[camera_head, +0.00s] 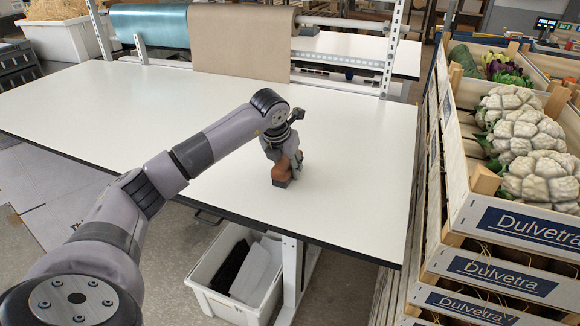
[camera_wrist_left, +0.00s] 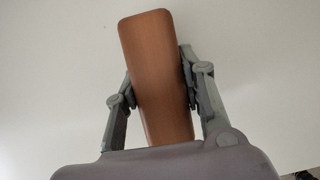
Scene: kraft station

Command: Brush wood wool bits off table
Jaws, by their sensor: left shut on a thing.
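My left gripper (camera_head: 290,158) is low over the white table (camera_head: 200,120), right of its middle and in from the front edge. It is shut on a brown wooden brush (camera_head: 281,172), which stands out below the fingers at or just above the tabletop. I cannot tell whether it touches. In the left wrist view the brush's smooth wooden back (camera_wrist_left: 155,75) shows between the two fingers (camera_wrist_left: 158,92); its bristles are hidden. No wood wool bits can be made out on the visible tabletop. My right gripper is not in view.
Stacked wooden crates (camera_head: 500,215) with cauliflowers stand close along the table's right side. A brown paper roll (camera_head: 243,42) and a teal roll (camera_head: 150,24) hang at the back edge. A white bin (camera_head: 235,275) stands below the front edge. The tabletop is otherwise clear.

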